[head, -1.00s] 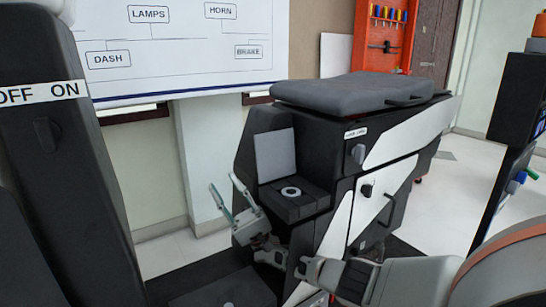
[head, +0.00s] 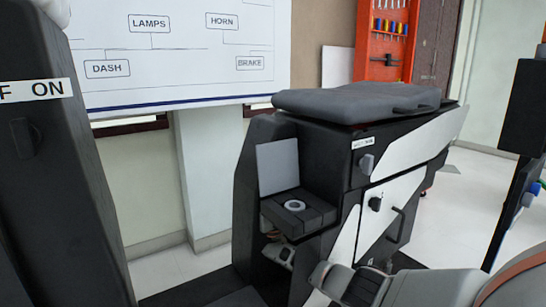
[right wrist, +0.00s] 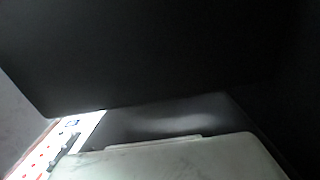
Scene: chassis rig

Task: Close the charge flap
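The charge flap (head: 278,166) is a flat light grey panel. It stands open, nearly upright, at the back of a dark ledge on the chassis rig. The charge port (head: 295,205), a pale ring, lies uncovered on the ledge in front of it. My right gripper (head: 279,253) is below the ledge, apart from the flap. Its fingers are mostly hidden by the rig, so I cannot tell whether it is open. In the right wrist view a dark surface fills most of the picture, with a pale part close below. My left gripper is not in view.
The rig's padded grey seat (head: 355,101) is right of and above the flap. A dark column with an ON label (head: 47,88) stands close on the left. There is free room between the column and the rig. A red tool board (head: 386,42) hangs behind.

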